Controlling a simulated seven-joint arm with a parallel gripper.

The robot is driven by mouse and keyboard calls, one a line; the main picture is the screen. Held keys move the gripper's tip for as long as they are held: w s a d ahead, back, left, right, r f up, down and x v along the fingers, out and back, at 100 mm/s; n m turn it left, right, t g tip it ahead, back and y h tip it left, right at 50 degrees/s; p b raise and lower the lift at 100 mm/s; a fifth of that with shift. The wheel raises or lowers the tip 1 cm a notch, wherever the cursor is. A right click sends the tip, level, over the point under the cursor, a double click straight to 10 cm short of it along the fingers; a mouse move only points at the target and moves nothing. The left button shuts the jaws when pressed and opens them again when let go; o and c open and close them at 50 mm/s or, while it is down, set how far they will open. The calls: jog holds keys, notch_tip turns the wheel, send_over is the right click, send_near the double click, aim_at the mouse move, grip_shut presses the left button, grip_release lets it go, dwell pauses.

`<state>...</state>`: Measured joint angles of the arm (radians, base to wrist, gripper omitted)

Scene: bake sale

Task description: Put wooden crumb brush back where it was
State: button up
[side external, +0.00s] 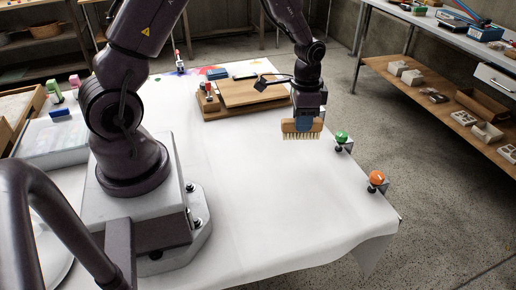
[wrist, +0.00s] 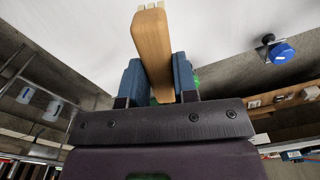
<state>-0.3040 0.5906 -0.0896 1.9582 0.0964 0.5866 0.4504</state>
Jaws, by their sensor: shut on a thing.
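The wooden crumb brush (side external: 301,127) has a tan wooden back and pale bristles that point down. My gripper (side external: 304,121) is shut on its wooden back and holds it over the right part of the white-covered table. Whether the bristles touch the cloth is hard to tell in the side view. In the wrist view the brush (wrist: 153,48) stands between the two blue fingers of my gripper (wrist: 158,80), with its pale bristle ends at the top edge. The fingers hide part of its back.
A wooden board (side external: 255,92) on a wooden base lies behind and left of the brush. A green knob (side external: 341,137) and an orange knob (side external: 376,178) sit on clamps along the right table edge. A blue knob (wrist: 281,53) shows in the wrist view. The front tabletop (side external: 270,205) is clear.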

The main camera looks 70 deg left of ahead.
jog(key=s+a+n, duration=0.4)
jog(key=s+a, duration=0.6)
jog(key=s, duration=0.4)
jog(key=shift+m, duration=0.3)
jog(key=shift+s+d+f, duration=0.1)
jog(key=shift+f, duration=2.05)
jog(key=shift+s+d+f, duration=0.1)
jog(key=shift+f, duration=2.05)
jog(key=o, duration=0.9)
jog(key=shift+f, duration=0.15)
